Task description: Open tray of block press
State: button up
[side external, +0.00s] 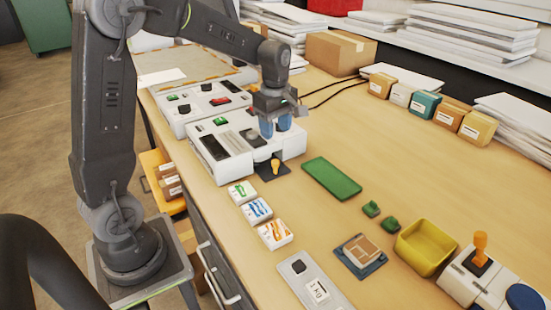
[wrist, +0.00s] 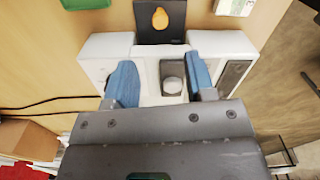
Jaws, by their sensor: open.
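The block press (side external: 222,158) is a white machine with dark panels, at the left-centre of the table; it also shows in the wrist view (wrist: 104,62). A dark tray plate (side external: 262,161) with an orange knob (side external: 275,166) sticks out of its front. In the wrist view the tray (wrist: 173,35) and its knob (wrist: 160,18) are at the top centre. My gripper (side external: 275,127) points down above the press with blue fingers apart and nothing between them. In the wrist view the fingertips (wrist: 160,62) lie over the press body, short of the knob.
A second white control unit (side external: 205,105) stands behind the press. A green mat (side external: 331,179) lies to the right of the tray. Small labelled boxes (side external: 257,211) stand in front along the table edge. A yellow bin (side external: 425,247) sits at the right.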

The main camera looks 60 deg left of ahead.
aim_at(275, 161)
notch_tip(275, 161, down, 10)
jog(key=shift+r, duration=0.1)
dwell(0.4)
grip_shut()
dwell(0.3)
